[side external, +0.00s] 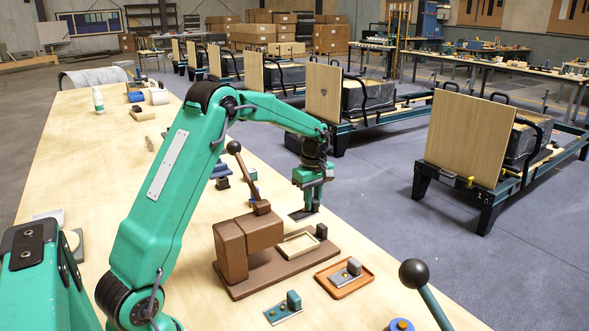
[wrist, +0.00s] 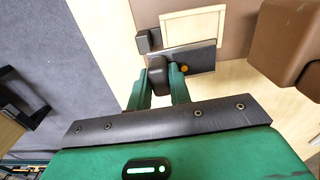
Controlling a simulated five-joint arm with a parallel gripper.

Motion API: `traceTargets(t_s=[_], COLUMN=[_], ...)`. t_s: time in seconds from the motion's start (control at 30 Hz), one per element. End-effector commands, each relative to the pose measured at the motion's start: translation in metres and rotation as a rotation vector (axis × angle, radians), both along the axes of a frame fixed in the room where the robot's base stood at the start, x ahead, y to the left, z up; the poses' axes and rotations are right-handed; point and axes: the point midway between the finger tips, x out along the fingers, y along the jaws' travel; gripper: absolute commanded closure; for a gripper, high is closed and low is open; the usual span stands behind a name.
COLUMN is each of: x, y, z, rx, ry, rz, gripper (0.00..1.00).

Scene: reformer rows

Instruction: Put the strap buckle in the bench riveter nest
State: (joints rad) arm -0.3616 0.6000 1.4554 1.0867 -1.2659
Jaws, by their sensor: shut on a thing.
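My gripper (side external: 308,207) is shut on the strap buckle (side external: 299,214), a dark grey plate with an upright dark block. In the wrist view my gripper (wrist: 163,76) pinches that block, and the buckle (wrist: 205,59) shows an orange button. The bench riveter (side external: 231,250) is a brown machine on a flat base. Its nest (side external: 285,252) is a cream rectangular frame, and it looks empty. In the wrist view the plate overlaps the near edge of the nest (wrist: 222,22). In the side view the buckle hangs past the base's far edge. Its exact height is unclear.
A small dark block (side external: 321,231) stands at the nest's end. An orange tray (side external: 329,287) holds a similar grey part. Another plate with a green block (side external: 293,300) lies nearby. A black-knobbed lever (side external: 413,272) rises in front. The riveter's overhanging head (wrist: 292,45) is close by.

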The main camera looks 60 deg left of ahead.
Motion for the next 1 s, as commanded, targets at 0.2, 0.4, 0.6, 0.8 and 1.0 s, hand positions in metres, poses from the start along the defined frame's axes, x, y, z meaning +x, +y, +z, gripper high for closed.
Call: traceTargets(t_s=[0.2,0.4,0.6,0.8,1.0], x=[-0.005,-0.02,-0.039,-0.051,-0.052], y=[-0.026,-0.071,-0.111,-0.13,-0.132], z=[0.009,0.021,0.031,0.034,0.034], rx=[0.0,0.001,0.0,0.0,0.0], ry=[-0.001,-0.003,-0.002,-0.001,-0.001], rz=[-0.014,-0.034,-0.05,-0.057,-0.056], gripper=[1.0,1.0,1.0,1.0,1.0])
